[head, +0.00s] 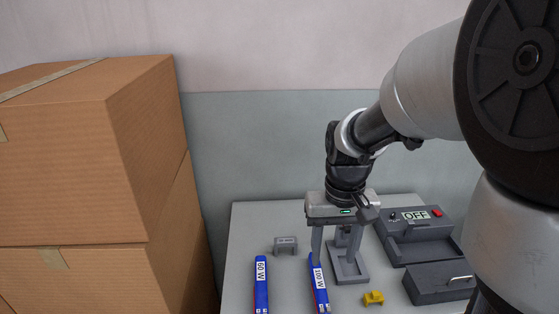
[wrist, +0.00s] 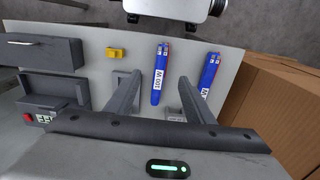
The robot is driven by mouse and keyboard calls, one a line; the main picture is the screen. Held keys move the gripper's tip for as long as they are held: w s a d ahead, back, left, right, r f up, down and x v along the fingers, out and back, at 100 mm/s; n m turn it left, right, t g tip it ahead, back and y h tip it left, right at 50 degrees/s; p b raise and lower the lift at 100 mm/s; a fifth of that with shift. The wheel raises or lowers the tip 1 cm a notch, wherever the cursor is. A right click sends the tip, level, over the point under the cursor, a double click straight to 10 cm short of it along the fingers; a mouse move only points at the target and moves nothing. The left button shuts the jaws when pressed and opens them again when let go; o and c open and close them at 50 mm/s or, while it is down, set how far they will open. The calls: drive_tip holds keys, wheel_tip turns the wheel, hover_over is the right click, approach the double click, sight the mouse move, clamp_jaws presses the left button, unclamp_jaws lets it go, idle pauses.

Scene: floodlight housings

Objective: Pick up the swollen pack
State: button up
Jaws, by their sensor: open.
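Two slim blue packs with red edges lie on the grey table. One is labelled 100 W (head: 319,285), the other 60 W (head: 261,285), to its left. I cannot tell from their shape which is swollen. My gripper (head: 335,252) points down, open and empty, near the far end of the 100 W pack. In the wrist view, the 100 W pack (wrist: 161,72) shows between and beyond the fingertips (wrist: 158,78). The 60 W pack (wrist: 210,72) shows to the right there, its label partly hidden by a finger.
A small grey block (head: 285,243), yellow block (head: 374,298), OFF-display unit (head: 425,252) and drawer box (head: 436,287) surround. Stacked cardboard boxes (head: 85,160) stand left of the table.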

drive_tip(key=b, duration=0.3)
approach(323, 299)
drive_tip(key=f, duration=0.5)
drive_tip(key=shift+d, duration=0.3)
drive_tip(key=f, duration=0.1)
drive_tip(key=f+b, duration=0.1)
drive_tip(key=f, duration=0.3)
drive_tip(key=shift+w+a+f+b, duration=0.1)
drive_tip(key=shift+a+f+b, duration=0.05)
drive_tip(key=shift+a+b, duration=0.15)
drive_tip(key=c, duration=1.2)
wheel_tip(323, 299, up, 10)
drive_tip(key=p, duration=0.2)
drive_tip(key=shift+p, duration=0.35)
